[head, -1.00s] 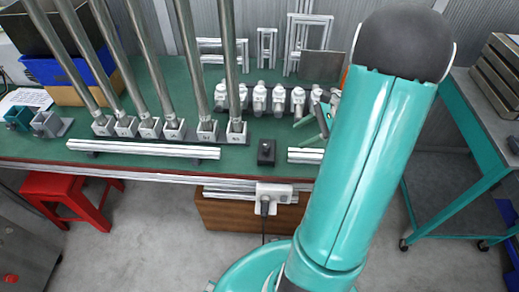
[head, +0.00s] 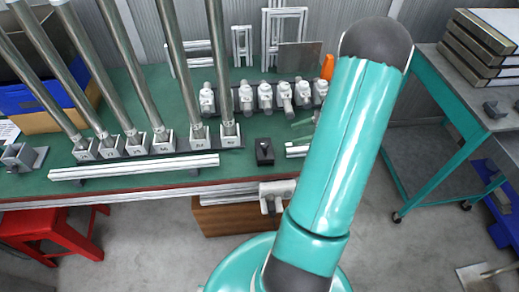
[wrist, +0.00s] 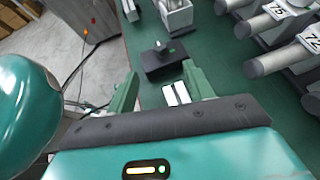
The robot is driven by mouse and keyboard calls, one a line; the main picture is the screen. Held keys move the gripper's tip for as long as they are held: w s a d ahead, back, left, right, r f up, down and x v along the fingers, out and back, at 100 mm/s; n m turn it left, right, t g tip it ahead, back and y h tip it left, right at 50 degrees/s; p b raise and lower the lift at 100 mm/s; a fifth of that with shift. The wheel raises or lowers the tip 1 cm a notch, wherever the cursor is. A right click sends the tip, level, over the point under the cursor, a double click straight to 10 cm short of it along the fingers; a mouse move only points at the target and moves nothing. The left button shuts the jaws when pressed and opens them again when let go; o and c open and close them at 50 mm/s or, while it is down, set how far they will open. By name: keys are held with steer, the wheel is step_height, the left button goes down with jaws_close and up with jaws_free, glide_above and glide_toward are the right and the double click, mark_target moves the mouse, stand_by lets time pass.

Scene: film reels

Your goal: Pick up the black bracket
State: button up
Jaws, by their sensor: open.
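The black bracket, as far as I can tell, is the small black block (head: 264,151) near the front edge of the green table (head: 200,181). In the wrist view the black block (wrist: 163,62) has a small knob on top and a green light. It lies just beyond my gripper (wrist: 160,86), roughly ahead of the gap between its two green fingers. My gripper is open, with a small white-topped piece (wrist: 176,93) showing near the right finger.
A silver rail (head: 135,167) lies left of the block, with several upright metal tubes in holders behind it. A row of white and grey fittings (head: 265,96) stands behind the block. A teal side table (head: 425,75) with stacked boxes and small dark parts is at right.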

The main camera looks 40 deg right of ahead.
mark_target(265, 144)
steer(key=x, duration=1.3)
steer(key=shift+a+f, duration=0.2)
steer(key=shift+f, duration=0.05)
jaws_close()
steer(key=shift+r, duration=0.1)
